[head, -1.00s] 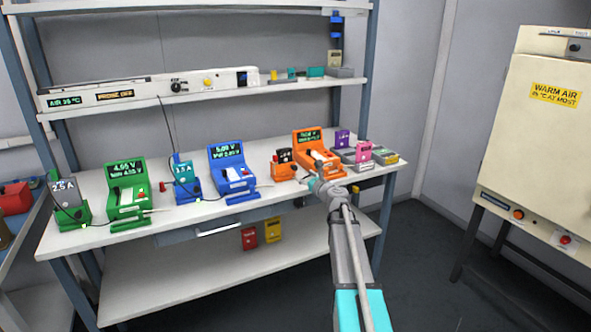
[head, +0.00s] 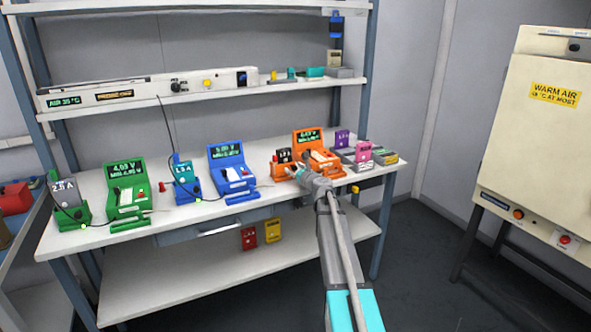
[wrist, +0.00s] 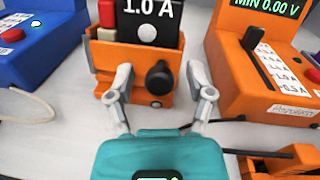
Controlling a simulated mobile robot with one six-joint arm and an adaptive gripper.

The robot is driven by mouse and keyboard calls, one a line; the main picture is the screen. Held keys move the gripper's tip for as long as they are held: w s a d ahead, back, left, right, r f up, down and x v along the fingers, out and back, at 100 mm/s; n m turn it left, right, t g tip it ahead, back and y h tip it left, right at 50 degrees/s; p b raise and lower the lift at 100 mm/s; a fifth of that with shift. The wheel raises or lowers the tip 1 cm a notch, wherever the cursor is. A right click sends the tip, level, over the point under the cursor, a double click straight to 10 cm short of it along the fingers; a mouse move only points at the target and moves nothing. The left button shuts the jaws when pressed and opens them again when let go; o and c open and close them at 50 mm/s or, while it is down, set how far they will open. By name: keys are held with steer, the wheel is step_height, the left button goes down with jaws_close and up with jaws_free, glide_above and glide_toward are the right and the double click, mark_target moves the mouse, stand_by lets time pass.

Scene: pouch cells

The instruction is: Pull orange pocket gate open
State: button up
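The orange station (head: 310,140) stands at the right of the bench with a lit green display. It also shows in the wrist view (wrist: 232,55), with a black slider and a printed scale. Left of it is an orange holder (wrist: 110,62) carrying a black block marked 1.0 A (wrist: 152,25). A black knob (wrist: 158,78) sticks out from the holder's front. My gripper (wrist: 161,97) is open, its fingers on either side of the knob, with a gap to each. An orange part with a black bar (wrist: 275,165) lies lower right, partly cut off; I cannot tell whether it is the gate.
Blue (head: 228,165) and green (head: 125,185) stations stand to the left. Purple and pink blocks (head: 363,152) sit right of the orange station. A cable (wrist: 30,110) lies on the bench at left. A shelf (head: 200,95) runs above, and a warm-air cabinet (head: 535,130) stands at far right.

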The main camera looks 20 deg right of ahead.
jaws_close()
steer(key=shift+d, duration=0.15)
